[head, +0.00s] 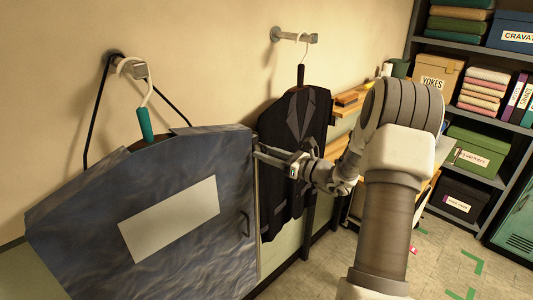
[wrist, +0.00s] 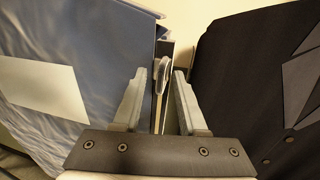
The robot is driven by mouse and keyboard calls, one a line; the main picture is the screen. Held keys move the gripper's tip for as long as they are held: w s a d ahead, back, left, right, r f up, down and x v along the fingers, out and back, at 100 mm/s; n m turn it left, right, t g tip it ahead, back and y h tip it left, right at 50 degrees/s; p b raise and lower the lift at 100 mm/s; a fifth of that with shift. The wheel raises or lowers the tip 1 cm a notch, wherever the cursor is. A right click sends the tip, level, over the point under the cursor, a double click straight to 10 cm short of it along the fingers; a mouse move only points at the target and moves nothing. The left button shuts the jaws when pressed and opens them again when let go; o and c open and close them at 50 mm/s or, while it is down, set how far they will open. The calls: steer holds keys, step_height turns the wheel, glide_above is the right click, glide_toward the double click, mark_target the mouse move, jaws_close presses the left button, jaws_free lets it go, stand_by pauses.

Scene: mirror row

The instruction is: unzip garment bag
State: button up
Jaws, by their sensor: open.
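The blue-grey garment bag (head: 90,215) hangs at the left from a wall peg, with a pale blank panel on its front. It also fills the left of the wrist view (wrist: 95,35). A grey zip pull (wrist: 162,75) shows at the upper part of the bag's right edge, with a pale strip below it. My gripper (head: 262,151) is at that edge, open and empty. In the wrist view its two fingers (wrist: 161,75) stand either side of the pull's line. I cannot tell whether the pull lies between the tips or just beyond them.
A dark jacket (head: 290,130) hangs close to the right of my gripper, from a second wall peg (head: 294,37). A dark handle (head: 245,223) sits low on the bag's right side. Shelves with boxes (head: 475,157) stand at the far right. Some floor is clear before them.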

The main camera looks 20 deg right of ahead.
steer(key=c, duration=0.6)
jaws_close()
